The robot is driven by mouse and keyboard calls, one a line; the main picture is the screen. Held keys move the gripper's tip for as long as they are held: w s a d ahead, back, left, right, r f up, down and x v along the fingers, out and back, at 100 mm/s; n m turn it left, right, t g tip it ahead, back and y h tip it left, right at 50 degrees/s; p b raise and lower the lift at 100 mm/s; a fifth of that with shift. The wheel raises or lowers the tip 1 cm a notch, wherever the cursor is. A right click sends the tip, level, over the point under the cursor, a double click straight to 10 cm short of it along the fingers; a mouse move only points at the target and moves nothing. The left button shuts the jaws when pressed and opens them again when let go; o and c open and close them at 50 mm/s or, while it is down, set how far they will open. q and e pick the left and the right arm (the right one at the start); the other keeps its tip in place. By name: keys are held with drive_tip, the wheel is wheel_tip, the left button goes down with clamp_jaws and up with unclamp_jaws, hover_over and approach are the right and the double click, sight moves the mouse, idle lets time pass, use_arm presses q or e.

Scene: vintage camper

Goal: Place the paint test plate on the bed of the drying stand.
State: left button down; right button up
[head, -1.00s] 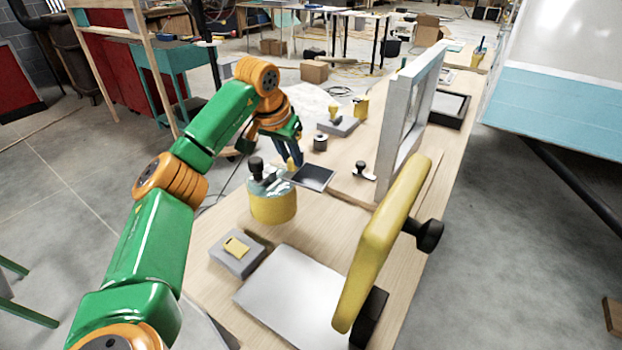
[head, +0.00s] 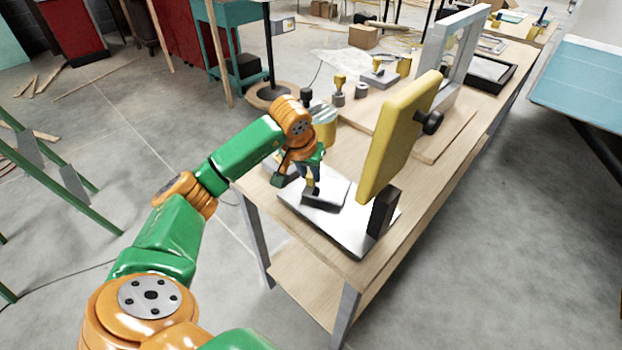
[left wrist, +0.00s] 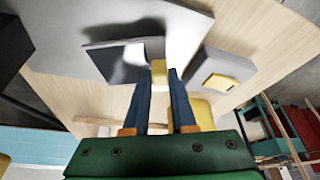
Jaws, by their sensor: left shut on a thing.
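My left gripper (head: 312,184) is shut on the yellow tab (left wrist: 158,72) of the paint test plate. The plate (head: 326,196) is a thin dark panel with a pale edge; it also shows in the left wrist view (left wrist: 106,62), left of the fingertips. The drying stand has a flat grey metal bed (head: 345,236), a black post (head: 383,212) and a yellow upright panel (head: 393,140) with a black knob. The left wrist view shows the bed (left wrist: 60,30) too. My right gripper is not in view.
A grey block with a yellow tab (left wrist: 217,83) lies beside the bed. A yellow can (head: 325,122), mostly behind my arm, stands beyond it. A metal frame (head: 455,50) stands farther back. The yellow panel rises close to the plate's right.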

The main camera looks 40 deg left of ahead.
use_arm(q)
drive_tip(key=shift+s+d+f, duration=0.15)
drive_tip(key=shift+f, duration=0.4)
drive_tip(key=shift+s+d, duration=0.1)
drive_tip(key=shift+s, duration=0.05)
drive_tip(key=shift+f, duration=0.2)
drive_tip(key=c, duration=0.9)
unclamp_jaws()
drive_tip(key=shift+o, duration=0.8)
drive_tip(key=shift+r, duration=0.1)
